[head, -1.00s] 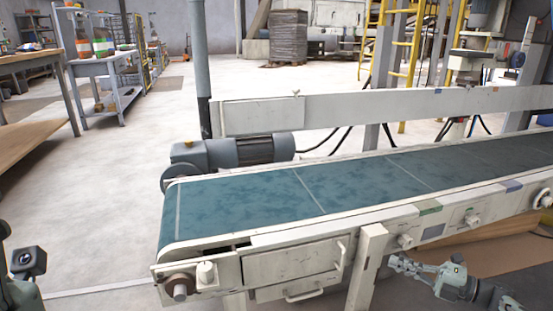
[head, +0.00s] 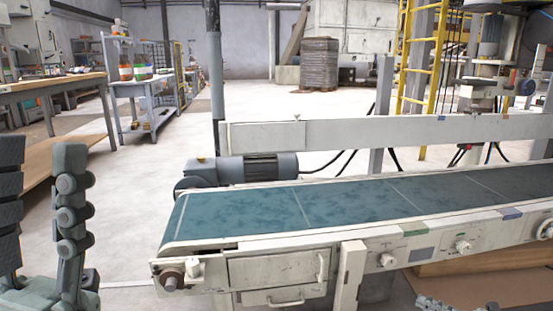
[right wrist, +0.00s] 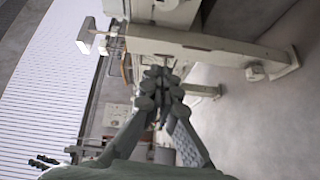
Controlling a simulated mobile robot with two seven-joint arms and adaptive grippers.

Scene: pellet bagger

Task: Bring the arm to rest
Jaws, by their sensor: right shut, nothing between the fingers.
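My left gripper (head: 40,150) stands upright at the left edge of the head view, fingers pointing up, apart and with nothing between them. It is left of the conveyor's near end. My right gripper (head: 440,303) shows only as a small dark part at the bottom edge of the head view, below the conveyor's front side. In the right wrist view my right gripper (right wrist: 160,75) has its fingertips together, with nothing held. It points toward the pale machine frame (right wrist: 225,48); I cannot tell the exact gap.
The conveyor with its teal belt (head: 340,212) fills the middle and right. A drawer box (head: 275,267) and a support leg (head: 348,280) are on its front. A wooden workbench (head: 55,88) and a shelf cart (head: 150,90) stand at left. Floor between bench and conveyor is clear.

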